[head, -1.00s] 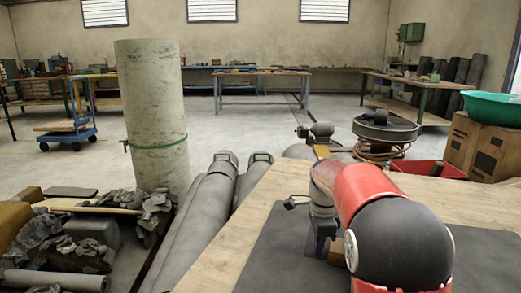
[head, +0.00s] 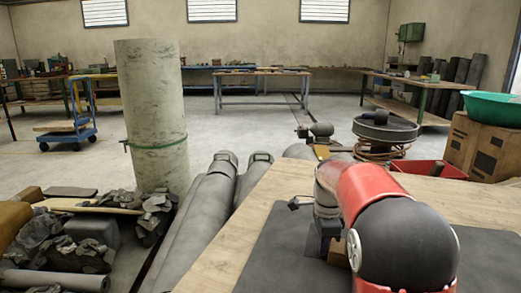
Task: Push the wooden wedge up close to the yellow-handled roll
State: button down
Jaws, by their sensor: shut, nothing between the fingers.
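A small brown wooden block (head: 339,254), most likely the wedge, shows on the dark mat just right of my gripper. My red and black arm hides most of it. My gripper (head: 322,248) is low over the mat, shut and empty, right beside the wedge; I cannot tell whether they touch. Several grey rolls lie past the table's left edge. A yellow strip (head: 322,151) shows at the table's far end, near the end of a grey roll (head: 299,151); I cannot tell whether it is the roll's handle.
The wooden table (head: 235,252) is bare along its left side, around the dark mat (head: 275,262). A tall upright roll (head: 155,110) and crumpled dark sheets stand left. A red tray (head: 428,169) and cardboard boxes (head: 481,147) are at the right.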

jog(key=shift+s+d, duration=0.15)
jog(key=shift+d, duration=0.3)
dwell(0.3)
jog(key=shift+w+a+p, duration=0.25)
jog(key=shift+a+p, duration=0.05)
jog(key=shift+a, duration=0.45)
jog(key=shift+w+a+p, duration=0.2)
jog(key=shift+a+p, duration=0.05)
jog(key=shift+a, duration=0.45)
notch_tip(320, 180, up, 9)
jog(key=p, duration=0.4)
jog(key=shift+s, duration=0.1)
